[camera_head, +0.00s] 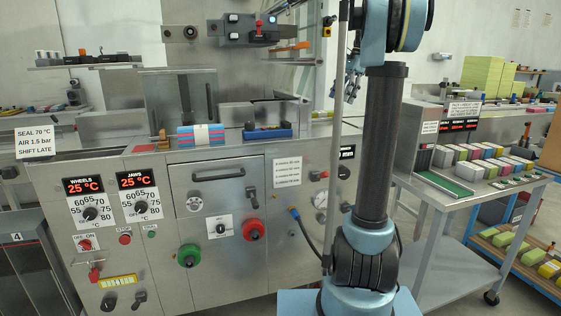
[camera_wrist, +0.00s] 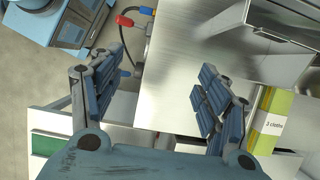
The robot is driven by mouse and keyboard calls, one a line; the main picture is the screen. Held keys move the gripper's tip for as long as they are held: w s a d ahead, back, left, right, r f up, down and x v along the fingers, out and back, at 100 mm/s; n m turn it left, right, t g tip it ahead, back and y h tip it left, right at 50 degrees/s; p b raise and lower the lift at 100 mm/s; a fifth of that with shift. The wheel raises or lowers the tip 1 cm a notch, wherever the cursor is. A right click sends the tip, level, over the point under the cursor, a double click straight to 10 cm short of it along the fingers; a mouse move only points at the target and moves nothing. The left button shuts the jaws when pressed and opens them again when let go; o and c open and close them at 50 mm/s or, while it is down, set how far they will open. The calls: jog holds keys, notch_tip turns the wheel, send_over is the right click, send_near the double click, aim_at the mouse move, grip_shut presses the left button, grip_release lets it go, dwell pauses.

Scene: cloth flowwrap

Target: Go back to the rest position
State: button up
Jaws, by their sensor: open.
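My gripper (camera_wrist: 155,82) shows in the wrist view with its two blue-grey fingers wide apart and nothing between them. Below it lies a bare metal surface (camera_wrist: 170,60). In the head view my arm stands upright right of centre, in front of the machine (camera_head: 210,220). Part of my gripper (camera_head: 350,82) shows there beside the arm's upper joint, largely hidden behind the arm. No cloth is in its fingers.
A striped cloth bundle (camera_head: 200,135) lies on the machine top beside a blue-and-black part (camera_head: 267,131). A metal cart (camera_head: 470,190) with rows of coloured packs stands at right. A yellow-green pack (camera_wrist: 271,122) is near the right finger in the wrist view.

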jog(key=s+a+f+n+t+h, duration=0.15)
jog(key=s+f+n, duration=0.25)
jog(key=s+f, duration=0.45)
jog(key=s+a+f+n+h, duration=0.1)
jog(key=s+a+f+n, duration=0.3)
jog(key=s, duration=0.7)
jog(key=s+f+n+t+h, duration=0.1)
jog(key=s+f+n, duration=0.2)
jog(key=s+f, duration=0.5)
jog(key=s+d+f+n+t+h, duration=0.1)
jog(key=s+f+n, duration=0.2)
jog(key=s+f, duration=0.5)
notch_tip(320, 180, down, 7)
jog(key=shift+s+r+n, duration=0.1)
jog(key=shift+s+n, duration=0.15)
jog(key=shift+n, duration=0.05)
